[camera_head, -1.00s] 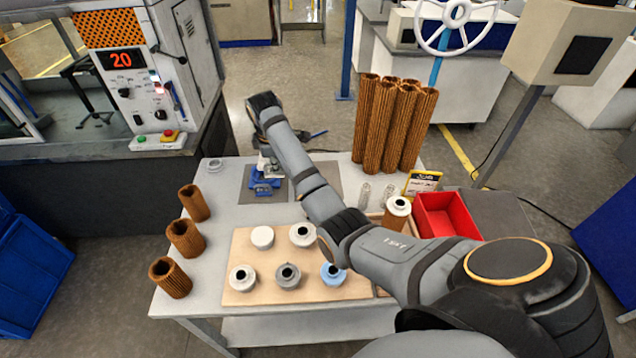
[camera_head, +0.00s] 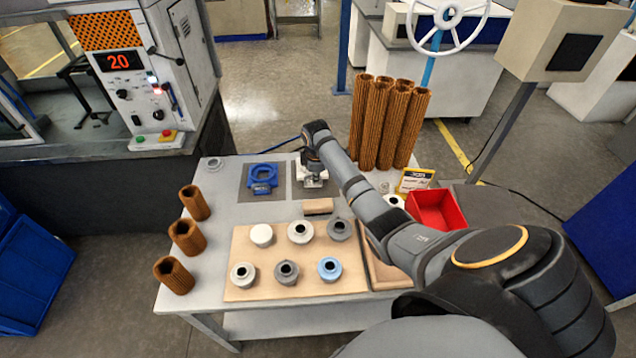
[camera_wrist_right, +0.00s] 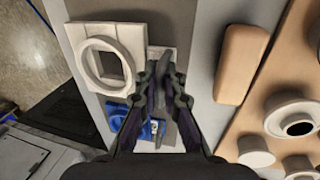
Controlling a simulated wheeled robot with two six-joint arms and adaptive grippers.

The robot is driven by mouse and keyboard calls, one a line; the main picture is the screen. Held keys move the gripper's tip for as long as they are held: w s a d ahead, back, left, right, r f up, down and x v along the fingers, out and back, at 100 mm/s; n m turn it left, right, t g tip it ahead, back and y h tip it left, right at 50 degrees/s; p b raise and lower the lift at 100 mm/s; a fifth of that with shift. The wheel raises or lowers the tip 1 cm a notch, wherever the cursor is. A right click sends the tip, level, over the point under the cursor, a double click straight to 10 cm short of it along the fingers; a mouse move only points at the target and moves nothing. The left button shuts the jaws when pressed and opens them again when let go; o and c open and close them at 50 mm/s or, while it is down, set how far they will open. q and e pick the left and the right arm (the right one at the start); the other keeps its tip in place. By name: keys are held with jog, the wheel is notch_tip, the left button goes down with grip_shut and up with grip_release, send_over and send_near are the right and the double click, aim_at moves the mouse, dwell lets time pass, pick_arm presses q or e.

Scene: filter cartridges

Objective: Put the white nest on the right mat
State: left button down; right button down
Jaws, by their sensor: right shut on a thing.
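The white nest (camera_wrist_right: 84,42) has a square base and a raised ring. It shows in the head view (camera_head: 313,182) over the right mat (camera_head: 300,193). My right gripper (camera_head: 312,166) is shut on part of it; the wrist view shows the fingers (camera_wrist_right: 162,88) closed beside the ring. I cannot tell whether the nest touches the mat. The blue nest (camera_head: 262,173) lies on the left mat (camera_head: 246,188) and is partly seen past the fingers in the wrist view (camera_wrist_right: 140,130). My left gripper is not in view.
A tan block (camera_head: 318,206) lies just in front of the right mat. A wooden board (camera_head: 240,258) with several round caps fills the front. Brown pleated cartridges stand at left (camera_head: 186,237) and back right (camera_head: 385,125). A red bin (camera_head: 437,210) is at right.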

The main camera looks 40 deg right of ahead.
jog(key=f, duration=0.1)
jog(key=f+p, duration=0.1)
jog(key=f, duration=0.1)
jog(key=shift+s+d+f, duration=0.2)
jog(key=shift+d+f, duration=0.05)
jog(key=shift+d, duration=0.15)
jog(key=shift+f, duration=0.2)
jog(key=c, duration=1.5)
grip_release()
jog(key=shift+f, duration=0.1)
jog(key=shift+r, duration=0.45)
jog(key=v, duration=1.1)
jog(key=shift+a+r, duration=0.15)
jog(key=shift+r, duration=0.05)
